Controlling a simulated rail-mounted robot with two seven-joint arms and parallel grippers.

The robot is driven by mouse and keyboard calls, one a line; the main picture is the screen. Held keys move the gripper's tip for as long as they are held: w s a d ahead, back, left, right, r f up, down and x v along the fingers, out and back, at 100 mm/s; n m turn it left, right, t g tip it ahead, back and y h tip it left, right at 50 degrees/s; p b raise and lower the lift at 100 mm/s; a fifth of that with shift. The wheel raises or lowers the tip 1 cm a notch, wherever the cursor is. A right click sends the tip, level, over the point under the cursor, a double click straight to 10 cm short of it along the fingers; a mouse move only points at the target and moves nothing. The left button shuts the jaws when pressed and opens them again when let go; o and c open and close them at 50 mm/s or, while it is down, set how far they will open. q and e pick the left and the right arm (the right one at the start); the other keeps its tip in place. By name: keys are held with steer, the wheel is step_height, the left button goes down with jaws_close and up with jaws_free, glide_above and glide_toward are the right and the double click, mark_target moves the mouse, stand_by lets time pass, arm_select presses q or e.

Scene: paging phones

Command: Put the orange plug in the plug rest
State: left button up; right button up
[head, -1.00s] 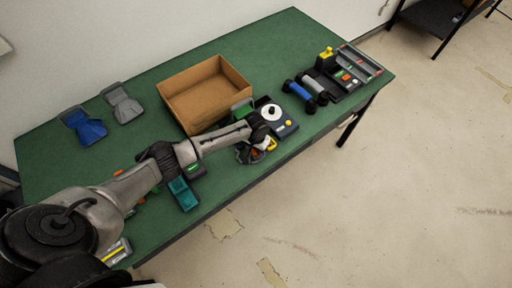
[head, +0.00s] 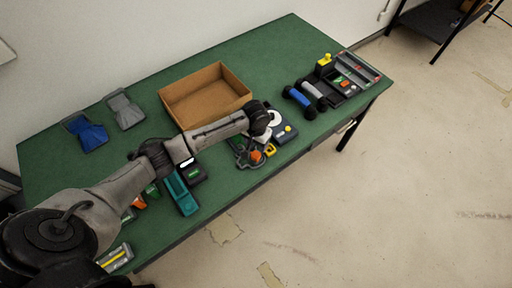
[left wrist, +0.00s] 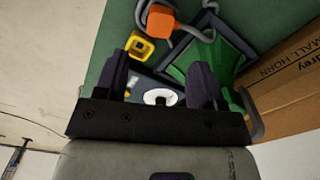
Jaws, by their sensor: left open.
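The orange plug (head: 257,155) sits near the table's front edge, with a grey loop of cord around it. It also shows at the top of the left wrist view (left wrist: 162,18). A small yellow square piece with a hole (head: 270,150) is beside it, also in the left wrist view (left wrist: 140,46). I cannot tell which part is the plug rest. My left gripper (left wrist: 163,72) is open and empty, with both dark fingers apart above a white disc (left wrist: 158,97). In the head view the gripper (head: 262,130) is just behind the plug. My right gripper is not in view.
An open cardboard box (head: 207,95) stands behind the gripper. A dark base with a white disc (head: 275,118) and yellow knob is close to it. Teal (head: 181,194) and black devices lie under my arm.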

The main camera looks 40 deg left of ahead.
arm_select(q)
steer(key=s+d+f+m+t+h, duration=0.15)
steer(key=s+d+m, duration=0.25)
steer(key=s+d, duration=1.05)
steer(key=s+a+r+t, duration=0.1)
steer(key=s+a+r, duration=0.1)
steer(key=s, duration=0.6)
steer(key=s+a+r+t+y, duration=0.1)
steer(key=s+r, duration=0.1)
steer(key=s, duration=0.6)
steer(key=shift+a+r, duration=0.35)
steer(key=shift+a, duration=0.05)
